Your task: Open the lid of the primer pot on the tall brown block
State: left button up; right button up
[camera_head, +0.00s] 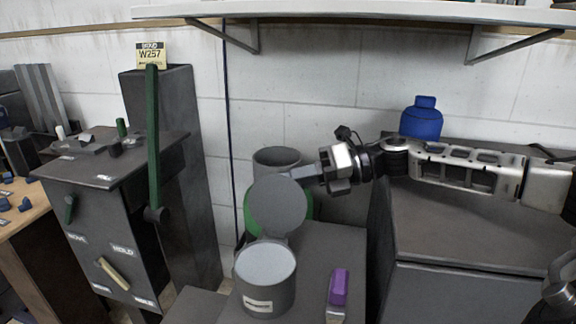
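A grey pot (262,291) with a white label and a pale grey inside stands on a dark grey block in the lower middle; the block does not look brown. Its round grey lid (278,203) stands raised, hinged at the pot's back rim, with the pot's mouth uncovered. My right gripper (299,173) reaches in from the right, at the lid's upper right edge. Its fingers look close together; I cannot tell whether they touch or grip the lid. My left gripper is not in view.
A purple-topped object (339,287) lies right of the pot. A grey cylinder (277,158) and a green round thing (252,217) are behind the lid. A blue bottle (421,119) stands on the right cabinet. A dark cabinet with a green lever (153,140) stands left. A shelf (360,11) hangs above.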

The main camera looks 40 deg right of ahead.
jog(key=shift+w+a+f, duration=0.1)
jog(key=shift+w+a, duration=0.15)
jog(key=shift+a, duration=0.15)
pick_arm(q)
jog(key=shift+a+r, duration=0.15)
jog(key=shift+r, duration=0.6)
pick_arm(e)
grip_shut()
jog(key=shift+s+a+r+n+h, duration=0.5)
jog(key=shift+a+n, duration=0.1)
jog(key=shift+n, duration=0.2)
jog(key=shift+s+a+r+t, duration=0.15)
jog(key=shift+t, duration=0.15)
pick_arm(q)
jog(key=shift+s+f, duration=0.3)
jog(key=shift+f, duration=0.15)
